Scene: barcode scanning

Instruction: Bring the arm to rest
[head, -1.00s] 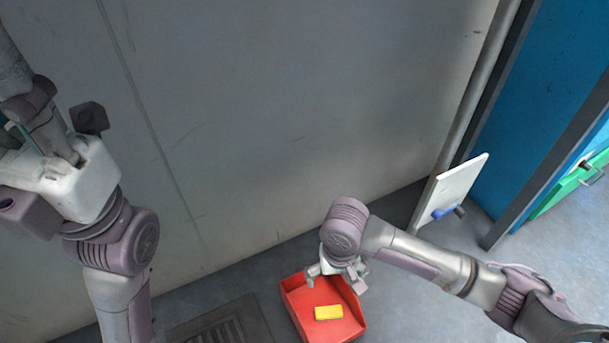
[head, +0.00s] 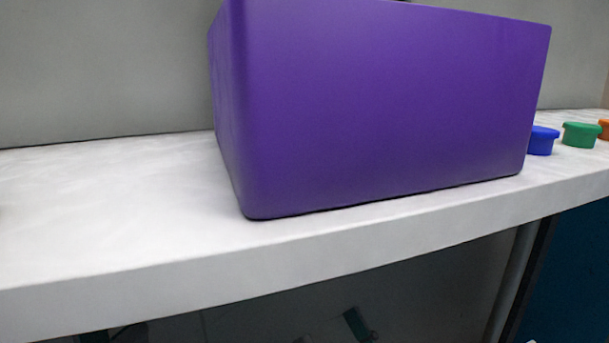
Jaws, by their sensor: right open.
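My right gripper (head: 357,325) shows only as a small, dark shape at the bottom of the head view, under the front edge of the white counter. It is dim and partly cut off, but its jaws are open. I see nothing held in it. My left gripper is not in view. The right arm is mostly hidden or outside the picture.
A large purple bin (head: 390,110) stands on the white counter (head: 110,215) and fills the middle of the view. Right of it are a blue cap (head: 542,141), a green cap (head: 580,135) and part of an orange one (head: 604,130).

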